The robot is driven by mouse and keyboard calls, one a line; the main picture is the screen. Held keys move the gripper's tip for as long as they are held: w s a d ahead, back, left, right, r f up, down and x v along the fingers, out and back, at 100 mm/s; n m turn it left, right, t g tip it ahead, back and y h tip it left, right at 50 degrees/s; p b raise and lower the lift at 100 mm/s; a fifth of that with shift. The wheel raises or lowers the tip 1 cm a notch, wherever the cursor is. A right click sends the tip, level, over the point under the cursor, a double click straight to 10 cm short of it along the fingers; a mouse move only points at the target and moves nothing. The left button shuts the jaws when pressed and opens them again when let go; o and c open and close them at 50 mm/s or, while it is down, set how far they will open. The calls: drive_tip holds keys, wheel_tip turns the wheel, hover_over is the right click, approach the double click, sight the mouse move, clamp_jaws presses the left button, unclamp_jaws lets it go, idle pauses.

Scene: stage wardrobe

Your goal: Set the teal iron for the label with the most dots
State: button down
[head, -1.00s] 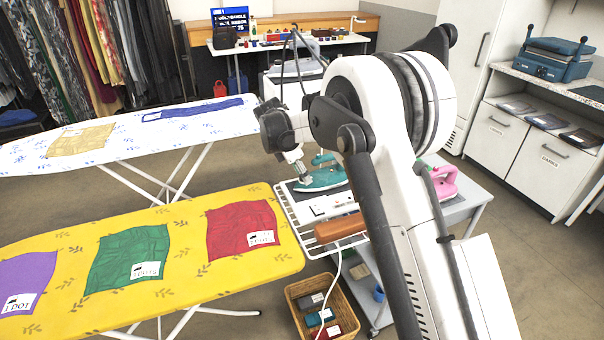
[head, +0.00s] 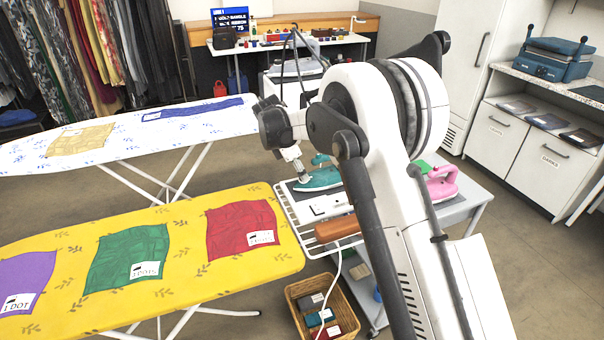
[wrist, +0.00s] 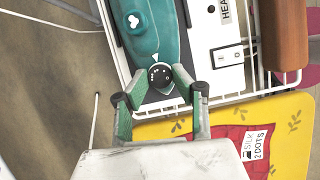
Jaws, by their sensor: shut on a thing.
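The teal iron (head: 322,179) lies on the wire rack at the end of the yellow ironing board; its teal body (wrist: 157,30) fills the top of the wrist view. A black round dial (wrist: 160,76) with pale dots sits at its near end. My gripper (wrist: 160,97) has its fingers closed around this dial; in the head view my gripper (head: 302,176) is at the iron. On the yellow board lie a purple cloth labelled 1 DOT (head: 20,302), a green cloth whose label seems to read 3 DOTS (head: 145,270), and a red cloth labelled 2 DOTS (head: 262,238).
A white switch box (head: 328,205) and a brown-orange handle (head: 338,229) sit beside the iron on the rack. A pink iron (head: 441,184) stands on the grey trolley behind my arm. A wicker basket (head: 345,318) is on the floor. A white-covered ironing board (head: 110,130) stands behind.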

drive_tip(key=m, duration=0.2)
drive_tip(key=m+g, duration=0.1)
drive_tip(key=m, duration=0.1)
drive_tip(key=m+g, duration=0.1)
drive_tip(key=m, duration=0.1)
drive_tip(key=shift+w+b, duration=0.25)
drive_tip(key=shift+b, duration=0.15)
drive_tip(key=m+g, duration=0.1)
drive_tip(key=m, duration=0.2)
drive_tip(key=m+g, duration=0.1)
drive_tip(key=m, duration=0.2)
drive_tip(key=shift+w+d+m+g+y, duration=0.1)
drive_tip(key=shift+m+g+y, duration=0.2)
drive_tip(key=shift+y, duration=0.1)
drive_tip(key=c, duration=1.4)
unclamp_jaws()
drive_tip(key=shift+c, duration=0.2)
drive_tip(key=shift+r, duration=0.1)
